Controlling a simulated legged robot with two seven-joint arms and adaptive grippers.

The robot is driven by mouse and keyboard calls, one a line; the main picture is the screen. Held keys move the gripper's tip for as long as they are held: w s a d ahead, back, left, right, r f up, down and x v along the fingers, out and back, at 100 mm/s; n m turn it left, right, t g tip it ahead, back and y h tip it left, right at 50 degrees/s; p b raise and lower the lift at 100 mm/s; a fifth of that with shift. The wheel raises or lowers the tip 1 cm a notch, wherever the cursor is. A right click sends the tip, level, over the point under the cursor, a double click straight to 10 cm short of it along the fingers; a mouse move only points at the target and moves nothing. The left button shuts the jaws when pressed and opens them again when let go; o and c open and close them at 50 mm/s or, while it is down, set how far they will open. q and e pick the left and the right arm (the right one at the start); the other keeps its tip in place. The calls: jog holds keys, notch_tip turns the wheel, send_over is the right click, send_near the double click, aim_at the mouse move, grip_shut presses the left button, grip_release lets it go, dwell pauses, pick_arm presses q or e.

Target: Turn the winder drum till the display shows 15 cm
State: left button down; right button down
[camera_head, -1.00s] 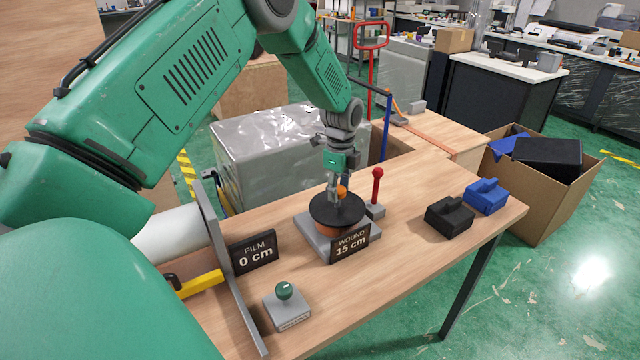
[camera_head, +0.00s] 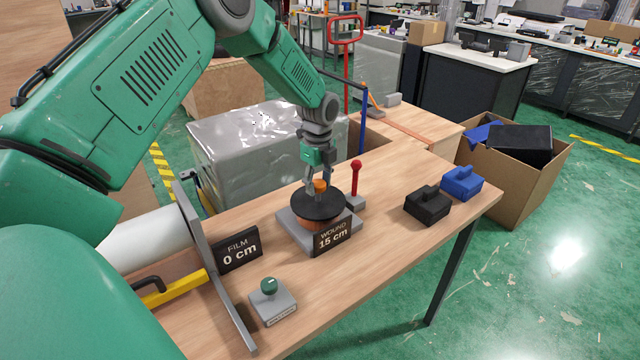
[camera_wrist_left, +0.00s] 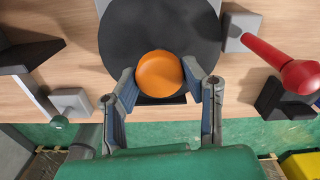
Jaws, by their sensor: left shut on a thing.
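The winder drum (camera_head: 308,214) stands on a grey base on the wooden table, with a black disc on top and an orange knob (camera_head: 320,186) at its centre. The WOUND display (camera_head: 332,236) in front of it reads 15 cm. My left gripper (camera_head: 319,190) points down at the drum. In the left wrist view its two fingers (camera_wrist_left: 165,85) are shut on the orange knob (camera_wrist_left: 160,73), one on each side, above the black disc (camera_wrist_left: 125,35). My right gripper is not in view.
A FILM display (camera_head: 238,250) reads 0 cm. A red-knobbed lever (camera_head: 355,178) stands close right of the drum. A green-knobbed grey block (camera_head: 272,303), a white roll (camera_head: 150,238) and a yellow handle (camera_head: 175,291) are at left. Black (camera_head: 427,204) and blue (camera_head: 462,183) blocks sit at right.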

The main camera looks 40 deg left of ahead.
pick_arm(q)
jog(key=c, duration=1)
grip_release()
jog(key=shift+w+a+r, duration=0.1)
jog(key=shift+w+a, duration=0.05)
jog(key=shift+a, duration=0.2)
jog(key=shift+a+r, duration=0.2)
jog(key=shift+r, duration=5.55)
jog(key=shift+d, duration=0.1)
